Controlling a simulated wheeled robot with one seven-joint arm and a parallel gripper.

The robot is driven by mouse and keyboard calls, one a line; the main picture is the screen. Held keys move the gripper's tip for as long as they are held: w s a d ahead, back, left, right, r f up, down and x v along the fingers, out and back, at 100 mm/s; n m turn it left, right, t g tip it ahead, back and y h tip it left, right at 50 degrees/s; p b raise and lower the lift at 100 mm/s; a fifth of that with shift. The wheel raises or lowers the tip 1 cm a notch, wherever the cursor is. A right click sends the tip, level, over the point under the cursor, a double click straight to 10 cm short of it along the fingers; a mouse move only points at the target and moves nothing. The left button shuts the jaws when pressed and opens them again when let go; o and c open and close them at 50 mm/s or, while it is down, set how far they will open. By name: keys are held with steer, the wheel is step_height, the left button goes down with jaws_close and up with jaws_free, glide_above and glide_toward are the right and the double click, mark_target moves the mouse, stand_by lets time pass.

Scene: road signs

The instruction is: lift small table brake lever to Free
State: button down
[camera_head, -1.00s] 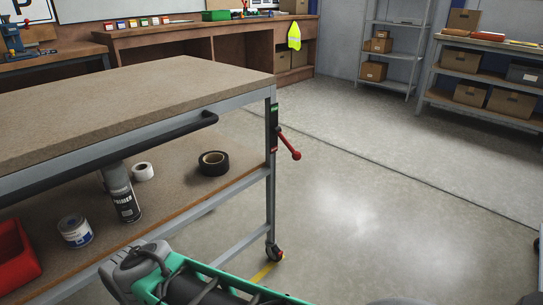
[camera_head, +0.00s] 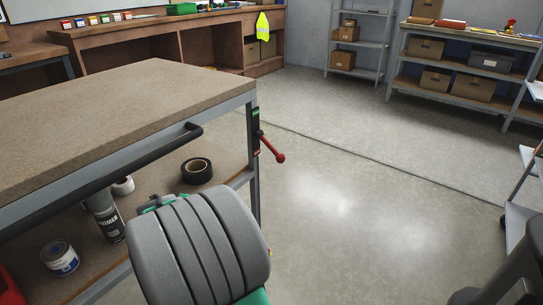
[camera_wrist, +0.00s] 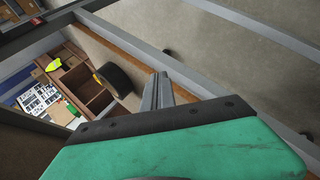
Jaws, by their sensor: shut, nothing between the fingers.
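The small table (camera_head: 120,100) with a brown top and grey frame stands at the left in the head view. Its red brake lever (camera_head: 271,148) sits on the corner post and slopes down to the right, ending in a red knob. A dark plate (camera_head: 255,130) behind the lever has a green mark at its top and a red mark low down. My gripper (camera_wrist: 160,85) shows in the wrist view, its grey fingers shut together and empty. The lever cannot be made out in the wrist view. In the head view, my arm hides the gripper and the lower part of the post.
A black bar handle (camera_head: 110,178) runs along the table's near side. The lower shelf holds a black tape roll (camera_head: 197,171), a spray can (camera_head: 105,218) and a paint tin (camera_head: 60,258). Shelving (camera_head: 460,75) stands at the back right. The floor right of the lever is clear.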

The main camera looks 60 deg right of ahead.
mark_target(271, 149)
steer(key=s+d+r+n+h, duration=0.1)
steer(key=s+d+n+h, duration=0.1)
steer(key=d, duration=0.5)
steer(key=s+d+r+n+g+h+p, duration=0.1)
steer(key=s+d+h, duration=0.1)
steer(key=s+d, duration=0.3)
steer(key=s+d+r+n+h+p, duration=0.1)
steer(key=s+d+n+h, duration=0.1)
steer(key=d, duration=0.8)
steer(key=shift+s+d+r+n+g+h, duration=0.15)
steer(key=shift+s+r+n+g+h, duration=0.35)
steer(key=shift+s, duration=0.55)
steer(key=shift+f, duration=0.3)
steer(key=d+b, duration=0.3)
steer(key=d, duration=0.6)
steer(key=shift+s+d+f, duration=0.15)
steer(key=shift+s, duration=0.2)
